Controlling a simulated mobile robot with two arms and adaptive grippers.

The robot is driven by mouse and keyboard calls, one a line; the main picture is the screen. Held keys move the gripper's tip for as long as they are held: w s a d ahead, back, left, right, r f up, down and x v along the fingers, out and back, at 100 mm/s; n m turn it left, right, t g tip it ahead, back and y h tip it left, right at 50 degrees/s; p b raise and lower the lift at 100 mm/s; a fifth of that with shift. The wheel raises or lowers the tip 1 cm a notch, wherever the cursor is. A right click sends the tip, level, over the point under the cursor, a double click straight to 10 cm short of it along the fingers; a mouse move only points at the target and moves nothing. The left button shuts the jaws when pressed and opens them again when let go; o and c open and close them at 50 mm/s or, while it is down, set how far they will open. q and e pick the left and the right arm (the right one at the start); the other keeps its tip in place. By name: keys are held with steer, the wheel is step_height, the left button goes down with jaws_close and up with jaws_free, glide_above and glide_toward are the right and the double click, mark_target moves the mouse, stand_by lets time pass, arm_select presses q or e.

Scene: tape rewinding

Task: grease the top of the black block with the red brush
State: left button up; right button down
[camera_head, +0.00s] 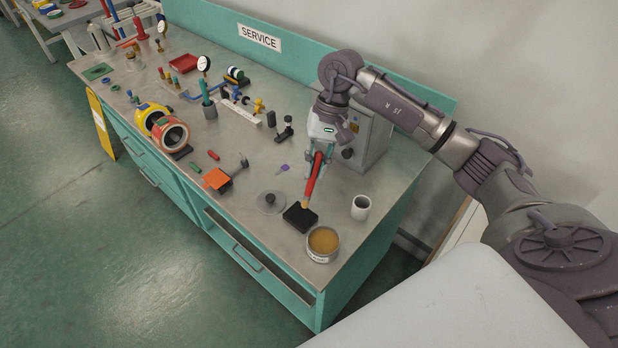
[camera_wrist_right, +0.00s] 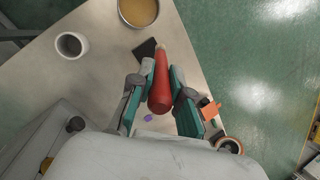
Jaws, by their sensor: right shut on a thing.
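My right gripper (camera_head: 318,164) is shut on the red brush (camera_head: 314,181) and holds it tilted, bristles down. The brush's tan tip is at the back edge of the black block (camera_head: 299,219) in the head view; I cannot tell if it touches. The black block lies flat on the bench near its front edge. In the right wrist view the brush (camera_wrist_right: 160,88) sits between the two fingers, and it partly covers the black block (camera_wrist_right: 144,51). An open tin of amber grease (camera_head: 323,241) stands just in front of the block. My left gripper is out of view.
A white cup (camera_head: 361,207) stands right of the block, and a round grey lid (camera_head: 270,201) lies left of it. A grey box (camera_head: 368,140) stands behind my gripper. An orange piece (camera_head: 217,180) and several fittings lie farther left on the bench (camera_head: 245,222).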

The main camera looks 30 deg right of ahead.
steer(key=shift+w+f, duration=0.15)
steer(key=shift+f, duration=0.35)
arm_select(q)
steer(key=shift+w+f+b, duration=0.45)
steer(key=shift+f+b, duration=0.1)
steer(key=shift+b, duration=0.05)
arm_select(e)
step_height(320, 180, down, 5)
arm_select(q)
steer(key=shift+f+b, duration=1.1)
arm_select(e)
steer(key=shift+f, duration=0.9)
